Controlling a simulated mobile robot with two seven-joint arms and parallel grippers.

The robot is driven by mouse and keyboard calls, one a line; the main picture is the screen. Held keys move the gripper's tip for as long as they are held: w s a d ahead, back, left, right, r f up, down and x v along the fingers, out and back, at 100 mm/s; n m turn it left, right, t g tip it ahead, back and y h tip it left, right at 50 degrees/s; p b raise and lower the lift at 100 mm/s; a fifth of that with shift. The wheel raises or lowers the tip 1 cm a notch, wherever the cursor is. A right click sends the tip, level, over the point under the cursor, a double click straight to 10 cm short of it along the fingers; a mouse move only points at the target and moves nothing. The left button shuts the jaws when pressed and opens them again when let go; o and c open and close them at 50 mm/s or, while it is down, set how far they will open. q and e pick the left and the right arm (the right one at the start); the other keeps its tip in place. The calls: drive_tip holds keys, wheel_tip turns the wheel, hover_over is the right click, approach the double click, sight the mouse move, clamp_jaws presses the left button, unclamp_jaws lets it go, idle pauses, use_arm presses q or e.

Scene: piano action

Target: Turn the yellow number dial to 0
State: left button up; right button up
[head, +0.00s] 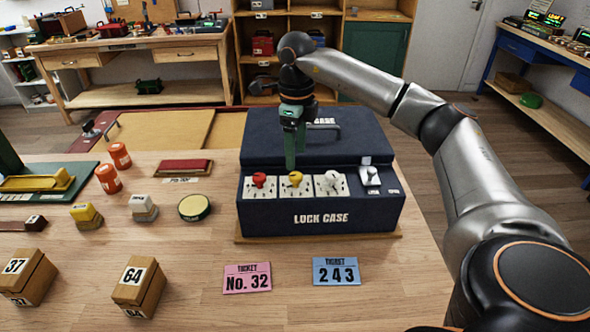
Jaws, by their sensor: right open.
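The yellow number dial (295,179) is the middle one of three dials on the sloped front of the dark blue lock case (368,219). A red dial (260,180) is to its left and a white dial (331,182) to its right. The numbers around the yellow dial are too small to read. My right gripper (290,165) points down, with its green fingers just above and behind the yellow dial. It is open; whether it touches the dial I cannot tell. My left gripper is not in view.
A small lever switch (370,175) is right of the dials. A pink ticket (247,278) and a blue ticket (335,271) lie in front of the case. Stamps, orange jars (120,155) and numbered wooden blocks (139,285) stand on the left.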

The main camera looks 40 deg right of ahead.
sight(296, 175)
wheel_tip(296, 175, down, 6)
drive_tip(key=shift+c, duration=0.3)
clamp_jaws()
idle(0.5)
